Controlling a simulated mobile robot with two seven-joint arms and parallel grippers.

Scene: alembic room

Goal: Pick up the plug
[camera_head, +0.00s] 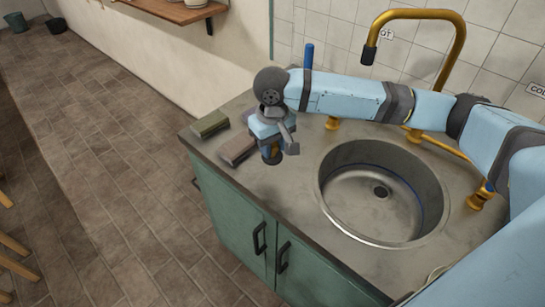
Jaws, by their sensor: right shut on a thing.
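My right gripper (271,143) points down over the left part of the counter, left of the sink. It is shut on a small, dark, round-based thing with a brassy part, which looks like the plug (272,158). The gripper hides most of it, and I cannot tell whether it touches the counter. The round steel sink (335,195) is empty, with its dark drain (381,191) uncovered. My left gripper is not in view.
A tall brass tap (457,45) arches behind the sink. A blue upright handle (308,57) stands near the wall. Green cupboard doors (235,225) are below.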

